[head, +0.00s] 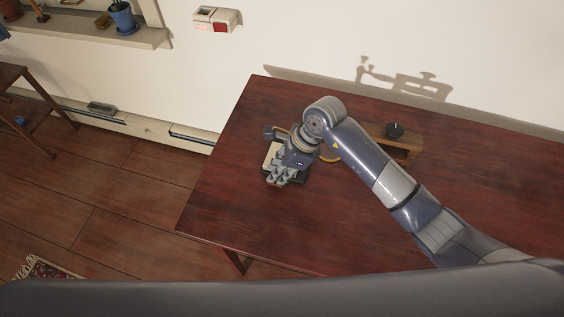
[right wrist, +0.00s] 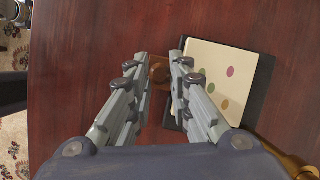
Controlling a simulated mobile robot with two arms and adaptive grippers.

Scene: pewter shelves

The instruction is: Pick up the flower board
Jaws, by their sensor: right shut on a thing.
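The flower board is a cream panel with coloured dots on a dark backing (right wrist: 232,75). In the head view it (head: 271,158) lies low at the table's left part, partly hidden by my right gripper (head: 280,177). In the right wrist view my right gripper (right wrist: 160,58) has one finger over the board's left side. A small brown wooden piece (right wrist: 160,73) shows between the fingertips. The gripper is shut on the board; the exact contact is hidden. I cannot tell any clearance under it. My left gripper is not in view.
The dark red table (head: 340,225) has clear room in front and to the right. A wooden stand (head: 402,147) with a black knob (head: 394,130) is right of the gripper, behind my arm. A yellow curved piece (head: 331,157) lies close by. The wall bounds the table's back.

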